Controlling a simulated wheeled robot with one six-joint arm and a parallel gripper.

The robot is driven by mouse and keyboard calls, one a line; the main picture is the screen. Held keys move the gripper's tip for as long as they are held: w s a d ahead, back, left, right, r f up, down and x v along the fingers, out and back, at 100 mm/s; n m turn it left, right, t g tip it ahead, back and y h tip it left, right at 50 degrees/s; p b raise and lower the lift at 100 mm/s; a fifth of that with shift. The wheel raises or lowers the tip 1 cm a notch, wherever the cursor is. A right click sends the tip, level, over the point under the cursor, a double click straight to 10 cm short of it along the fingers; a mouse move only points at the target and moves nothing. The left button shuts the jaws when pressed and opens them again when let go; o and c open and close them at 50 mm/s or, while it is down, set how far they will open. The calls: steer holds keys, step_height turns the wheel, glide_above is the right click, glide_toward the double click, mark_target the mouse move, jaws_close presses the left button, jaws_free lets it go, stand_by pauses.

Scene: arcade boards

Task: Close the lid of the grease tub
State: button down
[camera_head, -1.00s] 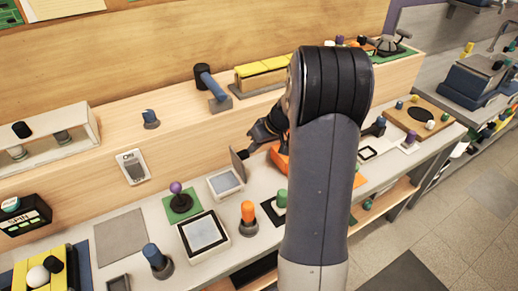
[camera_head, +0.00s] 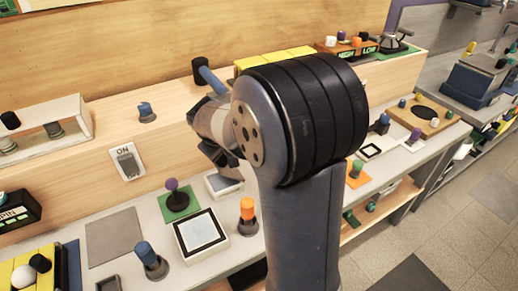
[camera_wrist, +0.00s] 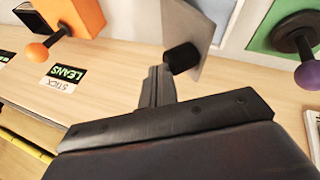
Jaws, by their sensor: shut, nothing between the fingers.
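A grey flat panel with a black knob (camera_wrist: 181,58) stands up at the top centre of the wrist view. It looks like the open lid (camera_wrist: 205,42) of the grease tub, but the tub's body cannot be made out. My gripper (camera_wrist: 160,72) is shut and empty, its fingertips close beside the knob; I cannot tell if they touch. In the head view my gripper (camera_head: 222,157) is over the counter near the back ledge, and my arm hides the counter behind it.
A purple-topped joystick (camera_head: 173,190) on a green pad and a white-framed panel (camera_head: 201,233) stand near my gripper. An orange-topped post (camera_head: 247,212) stands close to my arm.

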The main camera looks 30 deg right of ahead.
steer(key=a+f+h+b, duration=0.1)
steer(key=b, duration=0.1)
steer(key=a+f+h+b, duration=0.1)
steer(key=a+h+b, duration=0.1)
steer(key=b, duration=0.1)
steer(key=a+f+n+h+b, duration=0.1)
steer(key=a+b, duration=0.1)
steer(key=b, duration=0.1)
steer(key=shift+f+t+h, duration=0.2)
steer(key=shift+t+h, duration=0.2)
steer(key=a+f+h+b, duration=0.1)
steer(key=h+b, duration=0.1)
steer(key=shift+s+a+n+b, duration=0.1)
steer(key=shift+a+n+b, duration=0.1)
steer(key=shift+n+b, duration=0.15)
steer(key=shift+a+f+b, duration=0.3)
steer(key=shift+a+b, duration=0.1)
steer(key=shift+b, duration=0.15)
step_height(320, 180, up, 5)
steer(key=p, duration=0.3)
glide_toward(215, 164)
steer(key=v, duration=0.2)
steer(key=w+v, duration=0.1)
steer(key=v, duration=0.1)
steer(key=shift+s+a+r, duration=0.25)
steer(key=shift+a+r, duration=0.05)
steer(key=shift+a, duration=0.15)
steer(key=shift+d, duration=0.1)
